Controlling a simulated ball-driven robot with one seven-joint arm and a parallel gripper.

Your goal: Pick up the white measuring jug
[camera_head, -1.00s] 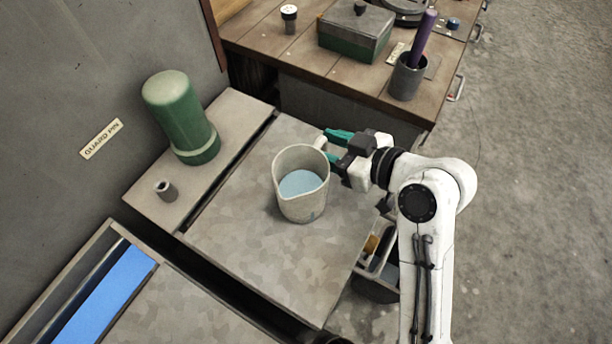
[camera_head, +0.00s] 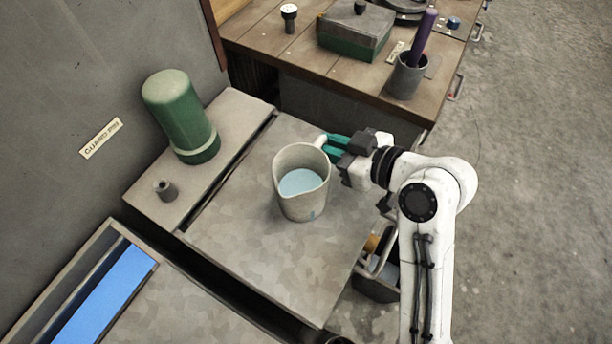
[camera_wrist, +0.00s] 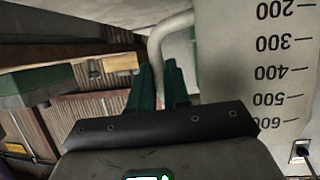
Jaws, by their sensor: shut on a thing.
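The white measuring jug (camera_head: 301,205) stands upright on the grey metal surface in the head view, with pale blue inside. Its handle (camera_head: 321,143) faces the back right, toward my gripper (camera_head: 329,146). The green fingers are closed together on the handle. In the wrist view the jug's side with its scale marks (camera_wrist: 265,75) fills the right, and the curved handle (camera_wrist: 158,48) runs down to my gripper's fingertips (camera_wrist: 160,72). The fingers hide the lower part of the handle. I cannot tell whether the jug's base is lifted at all.
A green cylinder (camera_head: 178,115) and a small grey ring piece (camera_head: 166,190) stand on the ledge at left. A workbench behind holds a green box (camera_head: 352,45) and a grey cup (camera_head: 405,80) with a purple stick. The metal surface (camera_head: 250,255) in front of the jug is clear.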

